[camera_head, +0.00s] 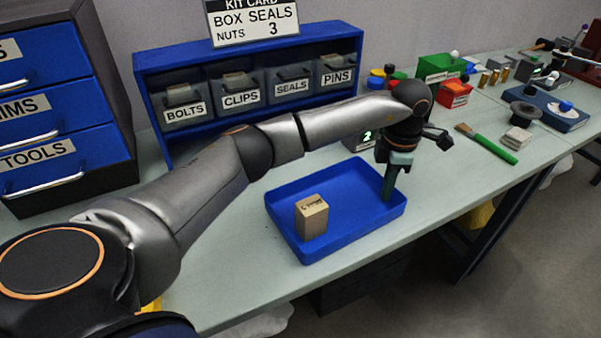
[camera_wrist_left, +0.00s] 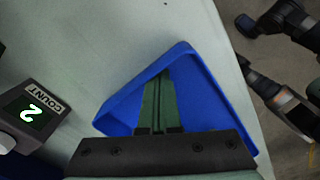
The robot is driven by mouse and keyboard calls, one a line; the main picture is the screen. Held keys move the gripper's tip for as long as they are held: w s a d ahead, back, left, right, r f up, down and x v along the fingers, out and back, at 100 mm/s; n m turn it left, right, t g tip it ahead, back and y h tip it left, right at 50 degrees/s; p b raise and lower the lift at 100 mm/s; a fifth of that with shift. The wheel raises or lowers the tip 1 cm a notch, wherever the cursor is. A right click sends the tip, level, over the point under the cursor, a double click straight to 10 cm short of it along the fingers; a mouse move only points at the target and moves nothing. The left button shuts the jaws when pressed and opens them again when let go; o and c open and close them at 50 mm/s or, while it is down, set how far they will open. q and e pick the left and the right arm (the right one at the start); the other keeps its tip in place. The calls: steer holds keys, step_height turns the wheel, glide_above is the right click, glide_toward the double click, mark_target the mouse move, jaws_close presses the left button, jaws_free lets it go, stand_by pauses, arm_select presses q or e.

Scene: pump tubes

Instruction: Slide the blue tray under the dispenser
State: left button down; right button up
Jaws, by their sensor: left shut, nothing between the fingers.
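The blue tray (camera_head: 345,241) lies on the bench in front of the bin rack. A small brown box (camera_head: 312,218) stands in its left part. My left gripper (camera_head: 387,198) points down at the right part of the tray, its fingers shut and empty. In the left wrist view, the closed green fingers (camera_wrist_left: 160,80) reach over the tray (camera_wrist_left: 207,90); I cannot tell whether they touch it. A small counter reading 2 (camera_head: 364,139), marked COUNT in the left wrist view (camera_wrist_left: 32,115), stands behind the tray. I cannot make out a dispenser for certain. My right gripper is not clearly shown.
A blue rack of labelled bins (camera_head: 150,75) stands behind the tray, with a drawer cabinet (camera_head: 60,110) at left. A green-handled brush (camera_head: 487,144) and several small parts lie to the right. The bench's front edge runs close to the tray.

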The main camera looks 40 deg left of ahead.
arm_select(q)
steer(key=shift+w+d+b, duration=0.4)
steer(key=shift+w+d, duration=0.05)
steer(key=shift+w, duration=0.6)
steer(key=shift+w+d+b, duration=0.35)
steer(key=shift+w+d, duration=0.05)
steer(key=shift+w, duration=0.7)
steer(key=shift+w+d+b, duration=0.4)
steer(key=shift+w+d, duration=0.05)
steer(key=shift+w, duration=0.6)
